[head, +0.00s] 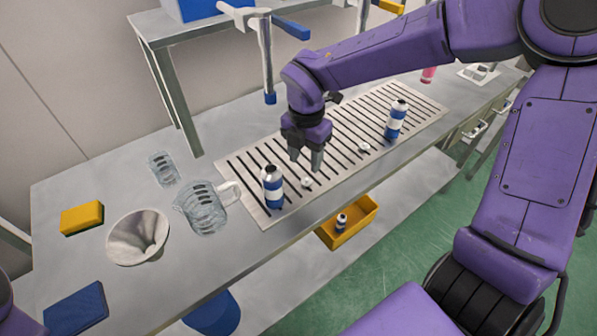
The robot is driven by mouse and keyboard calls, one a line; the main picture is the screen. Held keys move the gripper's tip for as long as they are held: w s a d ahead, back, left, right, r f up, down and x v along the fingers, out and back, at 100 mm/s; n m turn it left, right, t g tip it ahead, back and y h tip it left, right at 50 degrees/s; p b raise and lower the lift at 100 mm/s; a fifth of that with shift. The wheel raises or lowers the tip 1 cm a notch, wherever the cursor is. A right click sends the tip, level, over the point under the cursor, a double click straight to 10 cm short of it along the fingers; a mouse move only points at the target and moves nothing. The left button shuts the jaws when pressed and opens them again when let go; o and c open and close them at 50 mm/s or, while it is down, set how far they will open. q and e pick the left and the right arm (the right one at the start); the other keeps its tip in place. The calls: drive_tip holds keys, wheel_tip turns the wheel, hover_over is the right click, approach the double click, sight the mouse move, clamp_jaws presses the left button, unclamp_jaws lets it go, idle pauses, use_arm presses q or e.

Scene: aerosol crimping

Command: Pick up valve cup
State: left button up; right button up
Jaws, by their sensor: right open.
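A small pale valve cup (307,182) lies on the slotted metal grate (240,165), just right of the nearer blue-and-white can (272,190). A second small pale valve cup (363,147) lies farther along the grate, near the other blue-and-white can (396,122). Both cans stand upright. My right gripper (305,160) is open and empty, pointing down above the grate. Its fingertips appear just above the nearer valve cup in the picture; the exact height gap is hard to tell. My left gripper is not in view.
A glass jug (203,212), a glass beaker (163,168), a white funnel (138,238), a yellow sponge (82,218) and a blue block (76,308) are on the bench's left. A raised shelf with a clamp-like lever (265,45) stands behind. A yellow bin (347,228) sits below the front edge.

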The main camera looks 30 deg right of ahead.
sight(307, 179)
drive_tip(key=f, duration=0.2)
drive_tip(key=f+p, duration=0.1)
drive_tip(key=f, duration=0.2)
drive_tip(key=f+p, duration=0.1)
drive_tip(key=f, duration=0.1)
drive_tip(key=shift+w+d+f, duration=0.1)
drive_tip(key=shift+d+f, duration=0.1)
drive_tip(key=shift+d, duration=0.2)
clamp_jaws()
